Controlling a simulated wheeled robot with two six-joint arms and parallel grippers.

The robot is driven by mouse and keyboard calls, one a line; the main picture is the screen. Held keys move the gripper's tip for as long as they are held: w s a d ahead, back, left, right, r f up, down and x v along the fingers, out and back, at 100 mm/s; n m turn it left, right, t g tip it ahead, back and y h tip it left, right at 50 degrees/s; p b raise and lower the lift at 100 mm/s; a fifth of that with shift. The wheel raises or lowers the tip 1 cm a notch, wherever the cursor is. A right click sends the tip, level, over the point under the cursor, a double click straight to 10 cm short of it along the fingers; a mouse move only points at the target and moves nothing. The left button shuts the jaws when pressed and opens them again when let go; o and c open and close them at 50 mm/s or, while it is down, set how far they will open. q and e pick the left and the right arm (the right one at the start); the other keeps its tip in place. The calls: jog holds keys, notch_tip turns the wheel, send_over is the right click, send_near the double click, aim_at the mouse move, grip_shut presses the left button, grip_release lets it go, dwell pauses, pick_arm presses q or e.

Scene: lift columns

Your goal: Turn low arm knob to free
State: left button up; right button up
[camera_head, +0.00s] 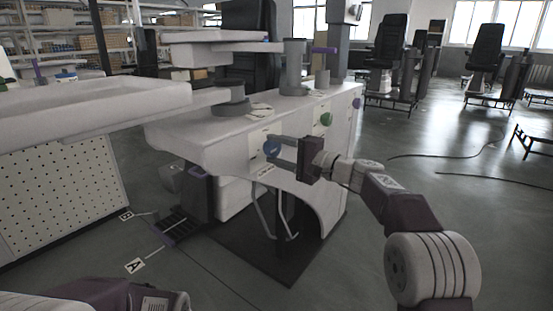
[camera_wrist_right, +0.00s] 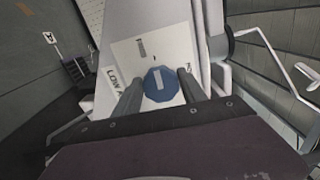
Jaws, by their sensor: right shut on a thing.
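The low arm knob is a round blue knob (camera_head: 271,148) on the near end of the white column housing. In the right wrist view the blue knob (camera_wrist_right: 160,84) carries a short white bar, roughly upright in the picture, on a pale plate (camera_wrist_right: 134,56) with a grey mark above and lettering at its left, partly hidden. My right gripper (camera_head: 276,149) reaches in from the right and is shut on the blue knob. In the wrist view its two fingers (camera_wrist_right: 161,90) stand on either side of it. My left gripper is out of view; only part of that arm shows.
A green knob (camera_head: 326,119) sits farther right on the same housing. A long white tray-like arm (camera_head: 95,105) extends left above the floor. Bent metal bars (camera_head: 284,215) hang below the housing. A pedal (camera_head: 178,226) lies near floor labels A and B. Floor at right is mostly open.

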jog(key=shift+n, duration=0.3)
dwell(0.4)
jog(key=o, duration=1.3)
jog(key=shift+o, duration=0.2)
jog(key=shift+d, duration=0.1)
jog(key=p+v, duration=0.1)
jog(key=v, duration=0.8)
jog(key=shift+p, duration=0.35)
